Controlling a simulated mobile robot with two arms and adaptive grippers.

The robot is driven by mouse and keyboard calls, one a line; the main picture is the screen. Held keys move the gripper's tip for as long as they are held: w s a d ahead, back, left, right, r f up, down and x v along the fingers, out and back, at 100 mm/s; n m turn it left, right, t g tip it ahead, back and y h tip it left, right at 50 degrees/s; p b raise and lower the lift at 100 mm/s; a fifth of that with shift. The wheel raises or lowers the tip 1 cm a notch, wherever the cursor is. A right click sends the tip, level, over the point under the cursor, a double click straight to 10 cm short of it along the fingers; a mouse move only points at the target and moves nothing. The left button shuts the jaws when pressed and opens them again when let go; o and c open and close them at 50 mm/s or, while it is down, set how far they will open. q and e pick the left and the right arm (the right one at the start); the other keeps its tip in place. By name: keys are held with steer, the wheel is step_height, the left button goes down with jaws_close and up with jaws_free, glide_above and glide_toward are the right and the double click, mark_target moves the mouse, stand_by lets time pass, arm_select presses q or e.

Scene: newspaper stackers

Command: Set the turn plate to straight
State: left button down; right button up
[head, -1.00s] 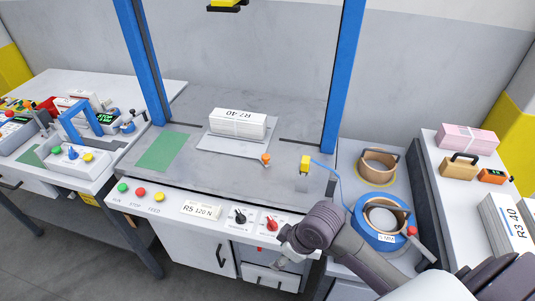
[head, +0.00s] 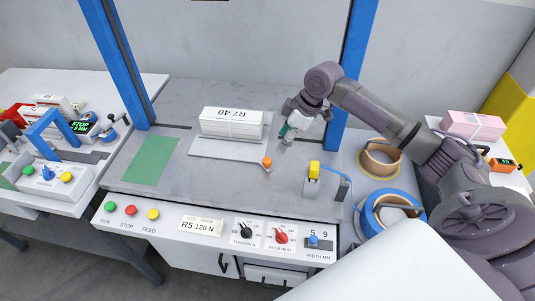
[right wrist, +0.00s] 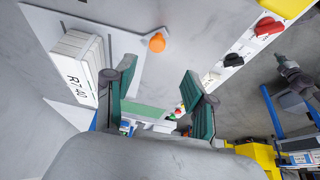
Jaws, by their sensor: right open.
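The turn plate (head: 222,149) is a flat grey plate on the machine table, with an orange knob (head: 267,161) at its right front corner. A white bundle marked R7 40 (head: 231,124) lies on it. My right gripper (head: 284,143) hangs above the table, right of the bundle and behind the knob, apart from both. In the right wrist view its teal-padded fingers (right wrist: 157,88) are spread and empty. The bundle (right wrist: 75,65), plate (right wrist: 122,50) and orange knob (right wrist: 157,42) show beyond them there. My left gripper is not in view.
Blue posts (head: 129,66) flank the table. A green patch (head: 151,160) lies at left. The front panel has buttons, a black dial (head: 244,232) and a red dial (head: 281,236). Strap rolls (head: 379,160) sit at right.

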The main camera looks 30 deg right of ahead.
mark_target(268, 160)
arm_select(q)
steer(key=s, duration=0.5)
arm_select(e)
steer(key=x, duration=0.3)
steer(key=p+x, duration=0.1)
steer(key=x, duration=0.5)
steer(key=shift+w+f, duration=0.35)
steer(key=shift+w, duration=0.05)
steer(key=shift+f, duration=0.4)
steer(key=c, duration=0.8)
jaws_close()
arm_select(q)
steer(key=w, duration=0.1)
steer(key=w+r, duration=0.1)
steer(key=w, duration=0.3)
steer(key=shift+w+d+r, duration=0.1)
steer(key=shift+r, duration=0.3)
